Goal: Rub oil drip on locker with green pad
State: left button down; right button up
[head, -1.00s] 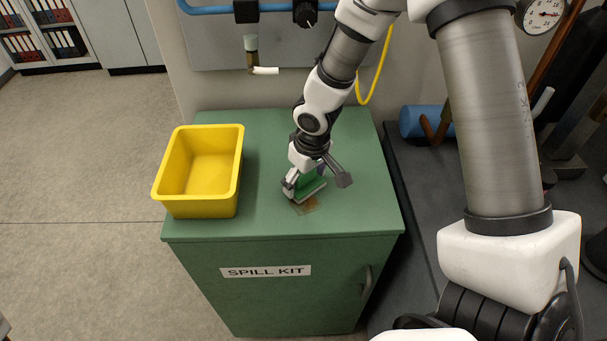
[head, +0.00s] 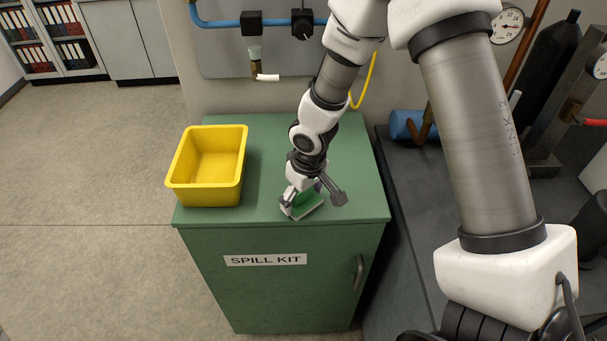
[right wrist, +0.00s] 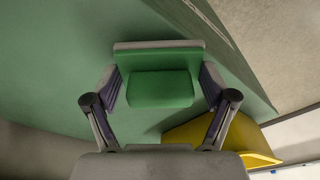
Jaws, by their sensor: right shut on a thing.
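The green locker (head: 280,290) has a front label reading SPILL KIT. My right gripper (head: 313,196) is over the front part of its top, shut on the green pad (head: 305,209). The pad lies low at the locker top, near the front edge. In the right wrist view, the two fingers of the right gripper (right wrist: 160,88) hold the raised grip of the pad (right wrist: 160,89) from both sides, and a grey layer shows along the pad's edge. No oil drip shows on the locker top now; the pad and gripper may cover it. My left gripper is not in view.
An empty yellow bin (head: 207,196) stands on the left of the locker top; it also shows in the right wrist view (right wrist: 215,135). A wall panel with a blue pipe (head: 225,22) and a yellow hose (head: 366,85) is behind. A blue cylinder (head: 402,124) lies to the right.

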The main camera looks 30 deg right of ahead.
jog(key=r+p, duration=0.2)
jog(key=r, duration=0.1)
jog(key=shift+w+d+r, duration=0.1)
jog(key=shift+w+d, duration=0.1)
jog(key=shift+w, duration=0.15)
notch_tip(320, 180, up, 2)
jog(key=shift+s+a+r+p, duration=0.15)
jog(key=shift+r+p, duration=0.1)
jog(key=shift+p, duration=1)
jog(key=shift+r+p, duration=0.6)
jog(key=shift+p, duration=0.05)
